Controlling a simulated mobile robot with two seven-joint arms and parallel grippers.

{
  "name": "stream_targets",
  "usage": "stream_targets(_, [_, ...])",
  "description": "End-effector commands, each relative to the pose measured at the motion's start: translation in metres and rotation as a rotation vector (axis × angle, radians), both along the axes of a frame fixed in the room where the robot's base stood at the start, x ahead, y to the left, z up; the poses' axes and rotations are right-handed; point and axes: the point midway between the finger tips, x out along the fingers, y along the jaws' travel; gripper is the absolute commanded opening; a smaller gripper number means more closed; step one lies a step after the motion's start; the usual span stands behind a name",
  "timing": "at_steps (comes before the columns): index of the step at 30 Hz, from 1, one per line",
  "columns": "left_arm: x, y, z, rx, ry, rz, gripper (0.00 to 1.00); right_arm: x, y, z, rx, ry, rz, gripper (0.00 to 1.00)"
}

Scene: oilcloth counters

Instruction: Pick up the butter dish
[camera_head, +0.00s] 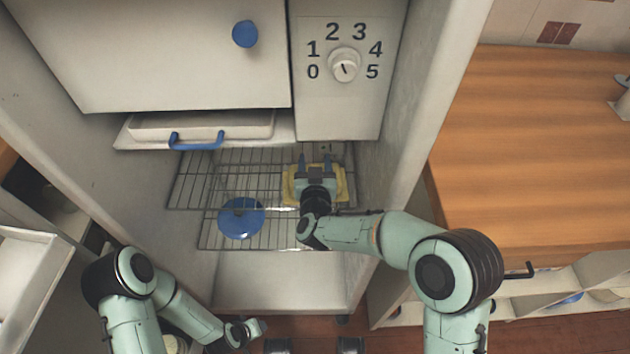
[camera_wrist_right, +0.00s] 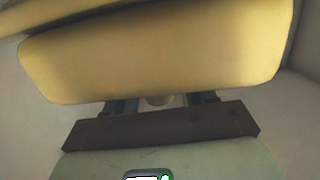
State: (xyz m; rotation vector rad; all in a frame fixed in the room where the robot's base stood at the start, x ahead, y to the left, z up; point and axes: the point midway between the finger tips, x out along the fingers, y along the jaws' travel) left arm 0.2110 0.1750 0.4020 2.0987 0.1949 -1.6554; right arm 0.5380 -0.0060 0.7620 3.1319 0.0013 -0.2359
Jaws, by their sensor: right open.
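The butter dish appears to be the yellow, rounded rectangular thing (camera_head: 290,184) on the upper wire rack, at the rack's right side. In the right wrist view its yellow face (camera_wrist_right: 150,58) fills the upper part of the picture, close to the fingers. My right gripper (camera_head: 315,161) is open over the dish and hides its middle in the head view. Whether the fingers touch it cannot be told. My left gripper (camera_head: 246,331) is low at the front, well away from the dish; its jaws are too small to read.
The wire racks (camera_head: 195,187) sit inside a pale cabinet, with its side wall close right of my right arm. A blue round lid or pot (camera_head: 241,218) stands left of the dish. A drawer with a blue handle (camera_head: 197,140) hangs above. A wooden counter (camera_head: 530,150) is at right.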

Motion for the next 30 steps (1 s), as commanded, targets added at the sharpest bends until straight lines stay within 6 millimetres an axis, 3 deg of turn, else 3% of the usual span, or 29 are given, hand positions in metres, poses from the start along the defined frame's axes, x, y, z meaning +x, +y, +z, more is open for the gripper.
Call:
stream_targets(2, [0.0, -0.0001, 0.0002, 0.0, 0.0, 0.0, 0.43, -0.0003, 0.0, 0.0003, 0.0, 0.0, 0.0, 0.52])
stream_targets(6, [-0.0002, -0.0001, 0.0003, 0.0, 0.001, 0.0, 0.43, -0.0003, -0.0001, 0.0005, 0.0, -0.001, 0.0, 0.06])
stream_targets(7, [-0.0002, -0.0001, 0.0003, 0.0, 0.001, 0.0, 0.43, -0.0003, -0.0001, 0.0005, 0.0, -0.001, 0.0, 0.0])
stream_targets(30, [-0.0005, -0.0003, 0.0001, -0.001, 0.002, -0.001, 0.43, -0.0005, -0.0001, 0.0005, 0.001, -0.001, -0.001, 0.0])
